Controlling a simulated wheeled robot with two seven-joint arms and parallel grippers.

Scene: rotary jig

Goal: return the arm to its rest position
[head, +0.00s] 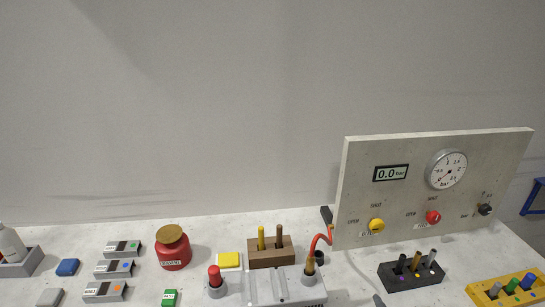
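Neither of my grippers shows in the head view, and no clear part of either arm is in the picture. Whether they are open or shut, and where they are, is hidden. The work table (130,233) fills the bottom of the view, cut off at the lower edge.
A panel (400,160) with a gauge and valves stands at the right. A red solvent jar (173,248), a wooden block (271,259) with two pins, a black holder (411,277) and a yellow rack (508,291) crowd the table. The wall behind is bare.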

